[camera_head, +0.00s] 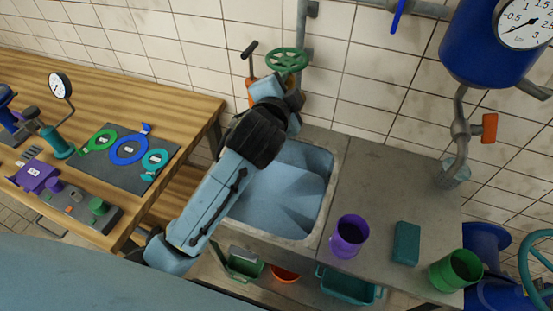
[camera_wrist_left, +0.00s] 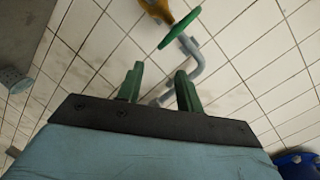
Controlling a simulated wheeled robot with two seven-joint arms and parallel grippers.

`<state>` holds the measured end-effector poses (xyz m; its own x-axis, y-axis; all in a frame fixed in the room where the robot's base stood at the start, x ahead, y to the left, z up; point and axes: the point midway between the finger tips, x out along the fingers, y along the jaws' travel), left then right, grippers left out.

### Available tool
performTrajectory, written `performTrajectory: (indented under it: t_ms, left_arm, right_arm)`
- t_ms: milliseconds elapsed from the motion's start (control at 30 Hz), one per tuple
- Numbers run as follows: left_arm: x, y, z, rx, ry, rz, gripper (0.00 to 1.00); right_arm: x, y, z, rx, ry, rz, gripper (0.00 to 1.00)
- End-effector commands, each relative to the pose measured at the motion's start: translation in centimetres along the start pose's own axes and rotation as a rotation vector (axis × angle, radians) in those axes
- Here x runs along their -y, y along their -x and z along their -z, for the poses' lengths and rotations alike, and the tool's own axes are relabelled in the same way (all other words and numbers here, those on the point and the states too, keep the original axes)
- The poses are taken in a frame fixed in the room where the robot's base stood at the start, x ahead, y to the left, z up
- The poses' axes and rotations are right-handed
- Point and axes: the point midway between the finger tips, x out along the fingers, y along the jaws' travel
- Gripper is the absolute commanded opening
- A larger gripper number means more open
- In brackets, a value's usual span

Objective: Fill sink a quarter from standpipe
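The sink (camera_head: 305,205) is a pale blue basin with a grey rim, set in a counter; I cannot tell whether it holds water. The grey standpipe (camera_head: 303,40) runs up the tiled wall behind it. Its round green handwheel (camera_head: 287,59) also shows nearly edge-on in the left wrist view (camera_wrist_left: 180,28). My left arm crosses over the sink's left side. My left gripper (camera_head: 284,90) is just below the handwheel, hidden in part by the wrist. In the left wrist view its green fingers (camera_wrist_left: 159,82) are apart and empty, short of the handwheel. My right gripper is not in view.
A purple cup (camera_head: 348,237), a teal block (camera_head: 406,243) and a green cup (camera_head: 456,270) stand on the counter (camera_head: 385,195) at right. A wooden workbench (camera_head: 185,108) with tools is at left. An orange-handled pipe (camera_head: 462,130) hangs at right.

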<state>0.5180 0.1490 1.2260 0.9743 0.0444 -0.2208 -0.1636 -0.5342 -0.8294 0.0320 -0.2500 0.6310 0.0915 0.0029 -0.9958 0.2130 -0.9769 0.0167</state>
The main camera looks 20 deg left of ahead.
Motion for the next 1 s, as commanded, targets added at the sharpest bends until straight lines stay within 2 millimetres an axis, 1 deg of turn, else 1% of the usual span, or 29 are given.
performTrajectory:
  t_ms: [367,467,633,700,767,867,967,1000]
  left_arm:
    - [0.0,0.0,0.0,0.000,0.000,0.000,0.36]
    - [0.0,0.0,0.0,0.000,0.000,0.000,0.43]
    - [0.0,0.0,0.0,-0.001,0.004,0.000,0.43]
    - [0.0,-0.1,-0.1,-0.004,0.031,-0.005,0.43]
    - [-0.1,-0.3,-0.3,-0.011,0.088,-0.016,0.43]
    - [-0.2,-0.8,-0.8,-0.029,0.266,-0.051,0.43]
    - [-0.4,-1.4,-1.4,-0.047,0.521,-0.108,0.43]
    - [-0.4,-1.6,-1.7,-0.049,0.632,-0.134,0.43]
  right_arm:
    - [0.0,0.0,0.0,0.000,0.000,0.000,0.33]
    - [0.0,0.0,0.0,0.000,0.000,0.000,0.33]
    - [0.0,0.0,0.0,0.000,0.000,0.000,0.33]
    - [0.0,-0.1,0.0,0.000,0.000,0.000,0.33]
    - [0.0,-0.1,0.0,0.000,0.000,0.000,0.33]
    - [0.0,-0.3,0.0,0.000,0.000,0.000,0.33]
    - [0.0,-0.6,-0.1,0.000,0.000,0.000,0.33]
    - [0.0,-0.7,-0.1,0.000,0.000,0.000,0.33]
